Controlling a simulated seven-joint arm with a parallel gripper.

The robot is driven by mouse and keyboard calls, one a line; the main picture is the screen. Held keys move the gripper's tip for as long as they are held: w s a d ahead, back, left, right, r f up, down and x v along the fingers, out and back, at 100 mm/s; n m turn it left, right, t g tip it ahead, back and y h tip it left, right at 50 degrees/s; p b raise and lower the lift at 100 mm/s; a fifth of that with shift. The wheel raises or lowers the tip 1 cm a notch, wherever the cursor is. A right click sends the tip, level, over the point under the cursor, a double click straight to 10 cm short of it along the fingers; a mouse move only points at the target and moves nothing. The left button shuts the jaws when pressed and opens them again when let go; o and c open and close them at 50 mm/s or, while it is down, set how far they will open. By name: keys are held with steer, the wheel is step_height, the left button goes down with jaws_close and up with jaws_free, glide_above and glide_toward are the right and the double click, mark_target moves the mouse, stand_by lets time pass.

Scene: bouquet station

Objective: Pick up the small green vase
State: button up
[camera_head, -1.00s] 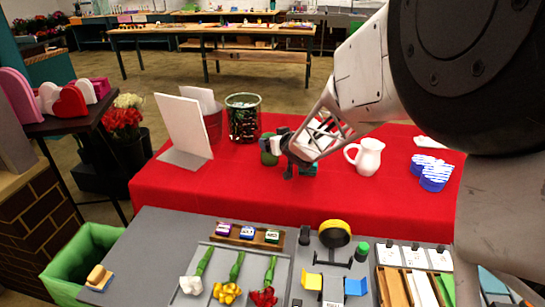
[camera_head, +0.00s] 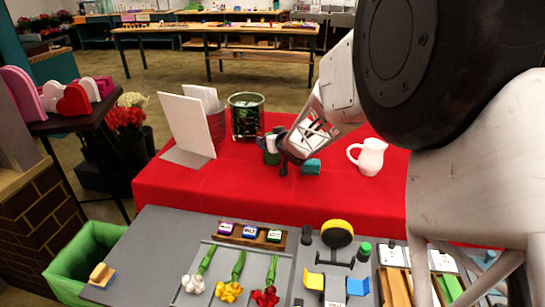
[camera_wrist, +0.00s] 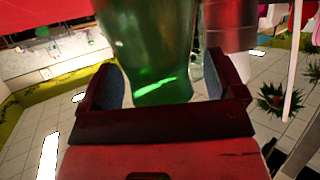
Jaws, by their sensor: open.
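The small green vase (camera_head: 270,158) stands on the red-covered table, partly hidden behind my gripper (camera_head: 283,156). In the wrist view, the green glass vase (camera_wrist: 150,50) fills the space between the two fingers of my gripper (camera_wrist: 160,82). The jaws are open, one finger on each side of the vase. A gap shows on the right side; whether the left finger touches the glass is unclear.
A larger dark green container (camera_head: 245,118) and white cards (camera_head: 186,125) stand left of the vase. The red cloth (camera_head: 220,189) in front is clear.

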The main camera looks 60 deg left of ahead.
stand_by(0.6)
steer(key=shift+a+r, duration=0.1)
jaws_close()
